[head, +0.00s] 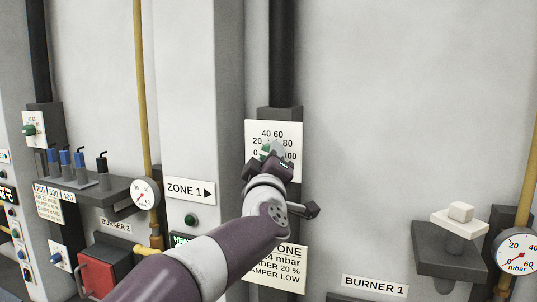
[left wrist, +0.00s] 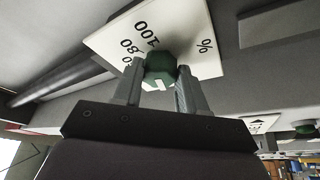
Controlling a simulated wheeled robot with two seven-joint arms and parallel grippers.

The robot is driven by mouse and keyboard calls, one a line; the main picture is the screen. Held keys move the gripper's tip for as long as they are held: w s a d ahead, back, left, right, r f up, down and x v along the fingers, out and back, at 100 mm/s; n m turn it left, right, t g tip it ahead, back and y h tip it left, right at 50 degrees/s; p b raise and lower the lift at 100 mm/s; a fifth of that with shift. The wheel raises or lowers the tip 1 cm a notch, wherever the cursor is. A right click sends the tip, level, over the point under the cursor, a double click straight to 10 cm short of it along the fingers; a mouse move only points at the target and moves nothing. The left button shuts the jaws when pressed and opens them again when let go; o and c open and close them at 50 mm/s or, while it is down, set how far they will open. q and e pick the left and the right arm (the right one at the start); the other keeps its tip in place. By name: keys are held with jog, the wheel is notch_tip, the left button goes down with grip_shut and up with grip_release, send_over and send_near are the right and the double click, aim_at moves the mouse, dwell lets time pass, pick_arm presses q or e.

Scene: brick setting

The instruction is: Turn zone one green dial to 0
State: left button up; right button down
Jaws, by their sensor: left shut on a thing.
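The zone one green dial (head: 266,148) sits on a white scale plate (head: 288,131) marked 0 to 100, right of the ZONE 1 sign (head: 189,191). My left gripper reaches up to the dial and largely covers it in the head view. In the left wrist view the two fingers of my left gripper (left wrist: 155,95) are shut on the green dial (left wrist: 160,68), one on each side. A white mark shows on the dial's edge. The scale plate (left wrist: 112,40) lies behind it with 80, 100 and % readable. The exact reading is unclear. My right gripper is not in view.
A second green dial (head: 29,130) is on a plate at the far left. Blue-handled levers (head: 65,157), a gauge (head: 145,193) and a red box (head: 97,277) stand left. A grey bracket with a white handle (head: 460,222) and another gauge (head: 516,251) are right.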

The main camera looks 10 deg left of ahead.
pick_arm(q)
jog(key=shift+r+n+g+y+p, duration=0.25)
jog(key=shift+n+g+p, duration=0.2)
jog(key=shift+n+p, duration=0.65)
jog(key=shift+r+n+g+y+p, duration=0.2)
jog(key=shift+n+g+p, duration=0.3)
jog(key=shift+n, duration=1.1)
jog(key=shift+f, duration=0.1)
jog(key=o, duration=1.1)
jog(key=shift+f, duration=0.1)
jog(key=shift+c, duration=0.2)
jog(key=b+v, duration=0.5)
jog(key=v, duration=0.7)
jog(key=shift+s, duration=0.4)
